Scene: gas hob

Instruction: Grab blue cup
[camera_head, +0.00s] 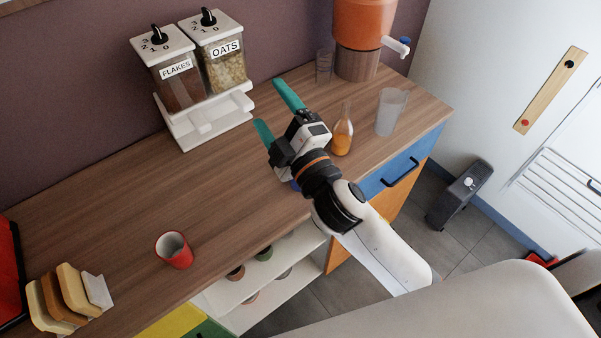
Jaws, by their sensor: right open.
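My right gripper (274,111) reaches over the counter from the lower right. Its two teal fingers are spread apart with nothing between them, pointing toward the wall. A small patch of blue (295,185) shows just below the gripper body, near the counter's front edge. It may be the blue cup, but my gripper and wrist hide most of it, so I cannot tell its shape. My left gripper is not in view.
A red cup (176,256) stands left on the wooden counter (130,200). A cereal dispenser (205,132) stands at the wall. A bottle with orange liquid (343,135), a clear glass (390,110) and an orange drink dispenser (362,22) stand right of the gripper.

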